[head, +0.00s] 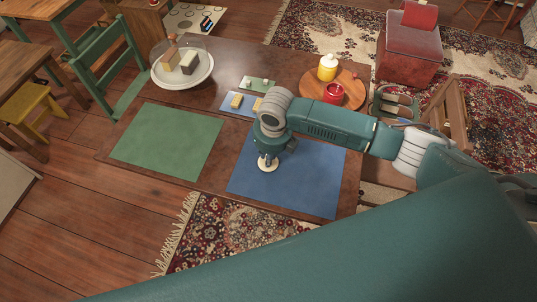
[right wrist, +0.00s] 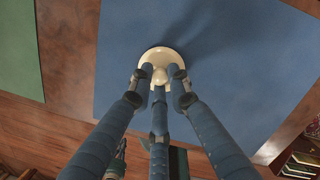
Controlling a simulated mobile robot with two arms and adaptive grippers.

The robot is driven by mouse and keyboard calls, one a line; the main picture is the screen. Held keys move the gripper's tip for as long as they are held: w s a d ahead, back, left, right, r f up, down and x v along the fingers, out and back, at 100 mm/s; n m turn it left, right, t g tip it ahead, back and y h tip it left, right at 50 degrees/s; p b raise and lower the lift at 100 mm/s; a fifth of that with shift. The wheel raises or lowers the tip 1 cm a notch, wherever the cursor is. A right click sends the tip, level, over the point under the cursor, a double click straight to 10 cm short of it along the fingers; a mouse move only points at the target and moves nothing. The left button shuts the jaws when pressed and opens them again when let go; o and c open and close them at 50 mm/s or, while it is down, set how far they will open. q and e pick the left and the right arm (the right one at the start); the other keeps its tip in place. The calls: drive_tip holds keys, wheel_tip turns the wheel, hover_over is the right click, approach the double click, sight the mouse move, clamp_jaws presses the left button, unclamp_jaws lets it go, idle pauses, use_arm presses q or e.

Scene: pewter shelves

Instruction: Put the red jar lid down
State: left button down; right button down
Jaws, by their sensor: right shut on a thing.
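My right gripper (head: 267,157) is shut on a cream-coloured lid with a round knob (head: 268,165). In the right wrist view the lid (right wrist: 158,62) shows between the fingertips (right wrist: 160,78), held by its knob. It is over the blue mat (head: 305,180), near the mat's left side. I cannot tell whether it touches the mat. The lid looks cream, not red. A red jar (head: 332,94) stands on a round wooden board (head: 352,97) at the back right. My left gripper is not in view.
A green mat (head: 168,141) lies at the table's left. A glass-domed white stand (head: 183,82) is at the back left. A yellow jar (head: 327,67) shares the round board. Small green and blue trays (head: 236,103) with blocks lie behind the mats. The blue mat's right part is clear.

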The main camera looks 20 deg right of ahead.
sight(271, 167)
drive_tip(key=shift+f, duration=0.1)
drive_tip(key=c, duration=1.6)
unclamp_jaws()
drive_tip(key=shift+c, duration=0.2)
drive_tip(key=shift+r, duration=0.3)
wheel_tip(271, 167, up, 12)
drive_tip(key=s, duration=0.1)
drive_tip(key=shift+s+f+b, duration=0.15)
drive_tip(key=shift+s+b, duration=0.2)
drive_tip(key=shift+d, duration=0.1)
